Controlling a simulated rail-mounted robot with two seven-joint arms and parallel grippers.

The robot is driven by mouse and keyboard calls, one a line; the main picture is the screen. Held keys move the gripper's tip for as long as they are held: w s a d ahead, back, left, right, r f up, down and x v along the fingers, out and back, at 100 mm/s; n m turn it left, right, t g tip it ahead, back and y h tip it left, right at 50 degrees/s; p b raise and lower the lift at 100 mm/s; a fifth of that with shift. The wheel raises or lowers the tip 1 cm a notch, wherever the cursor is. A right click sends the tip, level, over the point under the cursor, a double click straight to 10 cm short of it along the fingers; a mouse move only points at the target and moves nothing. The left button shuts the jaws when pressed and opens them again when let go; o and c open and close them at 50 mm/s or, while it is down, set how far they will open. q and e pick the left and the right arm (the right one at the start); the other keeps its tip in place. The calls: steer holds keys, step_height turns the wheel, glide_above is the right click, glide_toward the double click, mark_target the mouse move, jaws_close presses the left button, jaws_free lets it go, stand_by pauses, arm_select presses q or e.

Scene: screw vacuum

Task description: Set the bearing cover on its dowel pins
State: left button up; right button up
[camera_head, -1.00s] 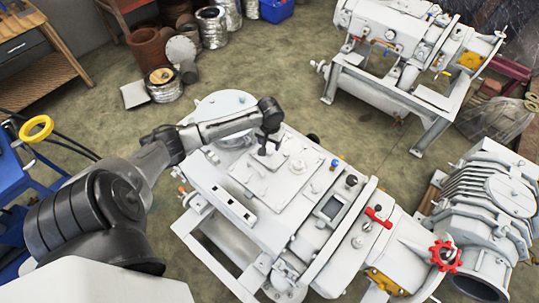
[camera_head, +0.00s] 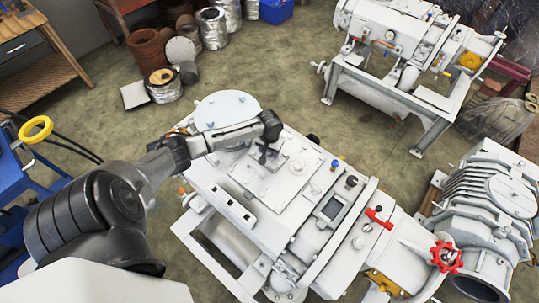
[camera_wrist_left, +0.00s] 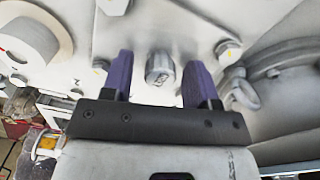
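My left gripper (camera_head: 266,154) is over the pale top of the middle machine (camera_head: 310,180), near a raised flat plate (camera_head: 262,178). In the left wrist view my left gripper (camera_wrist_left: 158,60) has its two purple fingers apart. A short grey cylindrical knob or bolt head (camera_wrist_left: 160,69) shows between them, on a pale surface; I cannot tell whether the fingers touch it. A round pale disc-like cover (camera_head: 226,106) sits at the machine's far left end. I cannot tell for sure which part is the bearing cover, and no dowel pins can be made out. My right gripper is not in view.
A red handwheel (camera_head: 445,256) and a red lever (camera_head: 378,217) stick out at the machine's right end. A second pale machine (camera_head: 410,60) stands behind, and a ribbed one (camera_head: 492,205) at the right. Bare floor (camera_head: 330,120) lies between them.

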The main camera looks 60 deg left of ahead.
arm_select(q)
jaws_close()
steer(key=shift+r, duration=0.15)
stand_by(0.4)
